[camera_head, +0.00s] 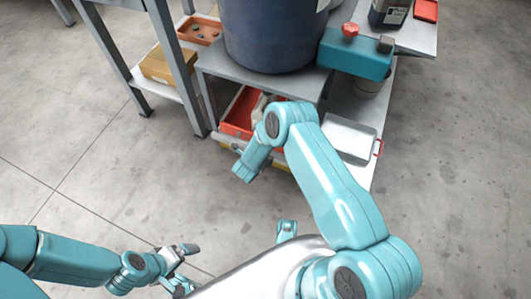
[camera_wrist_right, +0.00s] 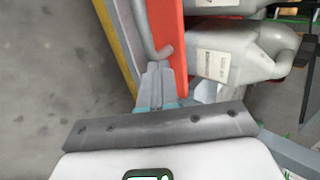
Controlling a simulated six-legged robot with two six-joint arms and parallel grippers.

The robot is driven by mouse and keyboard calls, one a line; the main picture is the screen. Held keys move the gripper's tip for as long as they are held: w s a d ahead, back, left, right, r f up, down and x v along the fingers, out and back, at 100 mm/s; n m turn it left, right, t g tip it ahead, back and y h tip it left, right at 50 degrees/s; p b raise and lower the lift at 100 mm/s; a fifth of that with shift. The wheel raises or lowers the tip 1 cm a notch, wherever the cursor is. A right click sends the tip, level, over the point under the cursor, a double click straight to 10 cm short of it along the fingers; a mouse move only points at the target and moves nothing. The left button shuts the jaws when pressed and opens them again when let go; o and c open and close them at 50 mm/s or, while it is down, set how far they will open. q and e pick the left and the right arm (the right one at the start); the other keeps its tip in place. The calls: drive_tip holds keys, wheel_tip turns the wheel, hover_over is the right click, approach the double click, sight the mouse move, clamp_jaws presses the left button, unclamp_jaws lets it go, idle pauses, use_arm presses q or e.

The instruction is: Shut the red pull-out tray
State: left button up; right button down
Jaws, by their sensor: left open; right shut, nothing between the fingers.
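The red pull-out tray (camera_head: 238,112) sticks out from under the grey bench, with pale bottles in it. The right arm hides part of its front. In the right wrist view, its red front wall (camera_wrist_right: 167,25) runs up the picture, with a curved grey handle (camera_wrist_right: 147,35) on its outer side. My right gripper (camera_wrist_right: 158,72) is shut and empty, its tips at the front wall close to the handle; I cannot tell whether they touch. My left gripper (camera_head: 180,260) is open and empty above the floor, far from the tray.
A large dark blue drum (camera_head: 272,35) stands on the bench above the tray. A teal box (camera_head: 355,55) is at its right. A metal pan (camera_head: 348,138) lies on the lower shelf. A cardboard box (camera_head: 165,65) is on the left rack. The floor in front is clear.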

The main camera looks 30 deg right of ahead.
use_arm(q)
drive_tip(key=r+p, duration=0.2)
drive_tip(key=p, duration=0.1)
drive_tip(key=s+d+r+p, duration=0.1)
drive_tip(key=r, duration=0.1)
use_arm(e)
drive_tip(key=v, duration=1)
drive_tip(key=shift+d, duration=0.1)
drive_tip(key=s+d+r+n+y, duration=0.1)
drive_tip(key=d+r+n+y, duration=0.2)
drive_tip(key=d+r+n, duration=0.15)
drive_tip(key=s+a+r+n+g+y, duration=0.1)
drive_tip(key=s+a+n+g+y, duration=0.25)
drive_tip(key=s+a+n, duration=0.5)
drive_tip(key=s+a+r+n+g+y, duration=0.15)
drive_tip(key=s+a+n+y, duration=0.35)
drive_tip(key=s+n, duration=0.6)
use_arm(q)
wheel_tip(320, 180, up, 30)
drive_tip(key=p, duration=3)
drive_tip(key=shift+s+d+f+m+g, duration=0.15)
drive_tip(key=shift+s+d+m+g, duration=0.05)
drive_tip(key=shift+m+g, duration=0.1)
use_arm(e)
wheel_tip(320, 180, up, 29)
drive_tip(key=n, duration=0.2)
drive_tip(key=shift+a+r, duration=0.1)
drive_tip(key=shift+r, duration=0.05)
